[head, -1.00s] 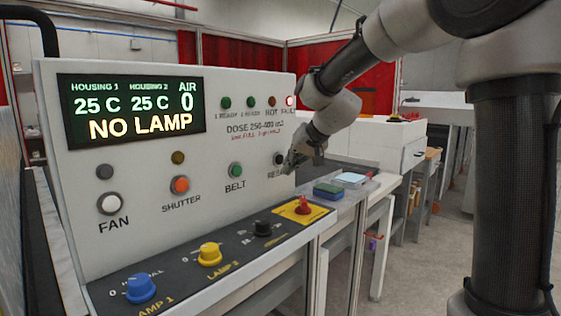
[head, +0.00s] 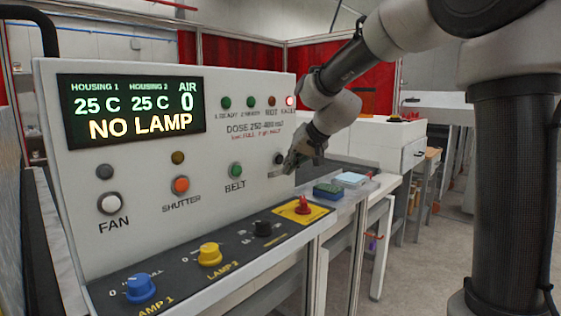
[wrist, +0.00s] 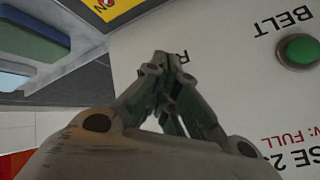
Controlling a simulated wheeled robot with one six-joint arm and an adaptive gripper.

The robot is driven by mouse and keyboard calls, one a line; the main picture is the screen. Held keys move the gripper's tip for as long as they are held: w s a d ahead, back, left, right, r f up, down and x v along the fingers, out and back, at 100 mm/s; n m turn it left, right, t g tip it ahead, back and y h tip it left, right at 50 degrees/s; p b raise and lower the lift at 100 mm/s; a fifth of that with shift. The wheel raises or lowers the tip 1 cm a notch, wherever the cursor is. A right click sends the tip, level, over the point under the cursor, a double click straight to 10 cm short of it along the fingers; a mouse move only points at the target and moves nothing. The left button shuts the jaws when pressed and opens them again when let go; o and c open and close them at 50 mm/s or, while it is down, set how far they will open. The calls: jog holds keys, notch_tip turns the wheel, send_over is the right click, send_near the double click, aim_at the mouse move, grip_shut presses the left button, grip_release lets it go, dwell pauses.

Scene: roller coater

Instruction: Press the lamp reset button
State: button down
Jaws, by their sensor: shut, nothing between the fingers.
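The reset button (head: 279,158) is a small dark round button at the right end of the lower row on the panel, above a partly covered label. My gripper (head: 288,170) is shut and empty, its tips just right of and below that button. I cannot tell whether they touch the panel. In the wrist view the closed fingertips (wrist: 165,58) lie over the white panel by a label letter R, and the reset button is hidden there. The display (head: 131,110) reads NO LAMP, and the red fault light (head: 290,101) is lit.
The green belt button (head: 236,170) is left of my gripper; it also shows in the wrist view (wrist: 298,50). A red knob (head: 303,205) on a yellow plate sits below. Green and blue blocks (head: 328,190) lie at the right.

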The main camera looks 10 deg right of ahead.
jog(key=shift+w+a, duration=0.1)
jog(key=shift+w, duration=0.05)
jog(key=shift+w+a, duration=0.15)
jog(key=shift+w, duration=0.1)
jog(key=shift+w+a, duration=0.25)
jog(key=shift+w, duration=0.05)
dwell(0.9)
jog(key=shift+s+d, duration=0.5)
jog(key=shift+s, duration=0.2)
jog(key=s+d, duration=0.1)
jog(key=s, duration=0.1)
jog(key=s+d, duration=0.2)
dwell(0.5)
dwell(0.5)
